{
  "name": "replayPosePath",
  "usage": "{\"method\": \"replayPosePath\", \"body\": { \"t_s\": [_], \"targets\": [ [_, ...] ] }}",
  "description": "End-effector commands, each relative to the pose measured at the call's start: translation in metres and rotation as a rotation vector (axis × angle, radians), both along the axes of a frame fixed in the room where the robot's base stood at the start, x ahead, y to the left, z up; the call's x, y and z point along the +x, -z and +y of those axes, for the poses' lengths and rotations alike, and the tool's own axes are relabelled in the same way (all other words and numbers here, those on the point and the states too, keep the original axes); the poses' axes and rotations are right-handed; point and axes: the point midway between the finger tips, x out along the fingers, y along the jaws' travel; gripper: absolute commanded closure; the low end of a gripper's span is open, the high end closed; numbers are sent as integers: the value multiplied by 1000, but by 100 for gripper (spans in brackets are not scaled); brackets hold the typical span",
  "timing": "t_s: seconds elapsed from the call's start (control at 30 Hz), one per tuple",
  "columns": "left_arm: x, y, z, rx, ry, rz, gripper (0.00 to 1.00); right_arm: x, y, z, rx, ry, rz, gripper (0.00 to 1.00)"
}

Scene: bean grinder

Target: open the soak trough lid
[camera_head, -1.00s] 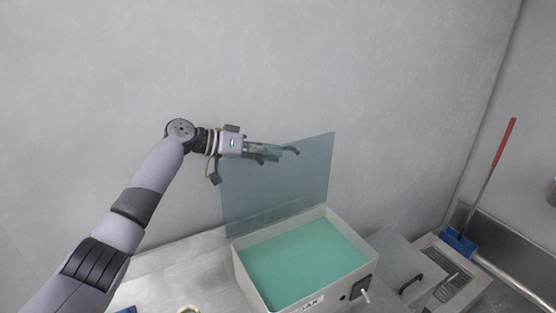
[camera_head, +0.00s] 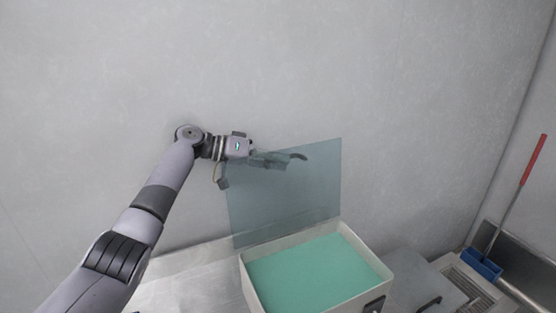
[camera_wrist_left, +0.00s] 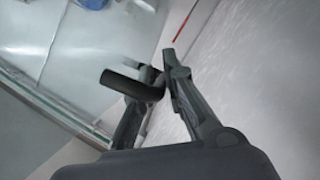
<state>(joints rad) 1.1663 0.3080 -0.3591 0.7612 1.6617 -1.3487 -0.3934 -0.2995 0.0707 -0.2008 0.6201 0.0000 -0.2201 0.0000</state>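The soak trough (camera_head: 377,288) is a pale box filled with green liquid, at the lower middle of the head view. Its clear bluish lid (camera_head: 310,195) stands upright along the trough's back edge. A dark curved handle (camera_head: 298,156) shows on the lid's upper part. My left gripper (camera_head: 281,160) is behind the lid, its fingers seen through the panel. In the left wrist view, its fingers (camera_wrist_left: 158,68) close in around the dark handle (camera_wrist_left: 128,85), which overlaps the fingertips; their exact contact is partly hidden. My right gripper is not in view.
A grey wall is close behind the left arm and lid. Right of the trough are a grey cover with a dark handle (camera_head: 429,303), a slotted tray (camera_head: 466,285) and a blue scoop with a red-topped shaft (camera_head: 483,264). Bare counter (camera_head: 195,287) lies left of the trough.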

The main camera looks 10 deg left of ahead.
Motion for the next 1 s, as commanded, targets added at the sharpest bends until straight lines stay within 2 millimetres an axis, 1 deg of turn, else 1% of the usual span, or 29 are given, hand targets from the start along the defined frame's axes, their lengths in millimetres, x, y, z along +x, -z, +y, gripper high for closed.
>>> {"method": "replayPosePath", "body": {
  "t_s": [0.1, 0.27, 0.37, 0.43, 0.57, 0.7, 0.8, 0.9, 1.0],
  "targets": [
    [0, 0, 0, 0, 0, 0, 82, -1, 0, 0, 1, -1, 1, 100],
    [0, 0, 0, 0, -1, 0, 82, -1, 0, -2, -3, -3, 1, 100],
    [0, 0, 1, 0, -2, -1, 82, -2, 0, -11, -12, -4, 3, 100],
    [-1, -2, 5, -1, -2, -2, 82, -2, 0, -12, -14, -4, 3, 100],
    [-6, -6, 21, -1, -4, -2, 82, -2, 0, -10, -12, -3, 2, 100],
    [-14, -13, 43, 0, -3, -1, 82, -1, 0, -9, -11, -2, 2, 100],
    [-18, -17, 56, 0, -2, -1, 82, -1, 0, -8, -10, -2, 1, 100],
    [-21, -20, 64, 0, -2, -1, 82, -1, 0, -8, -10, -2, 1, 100],
    [-23, -21, 68, -1, -1, 0, 82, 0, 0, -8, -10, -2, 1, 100]
  ]
}}
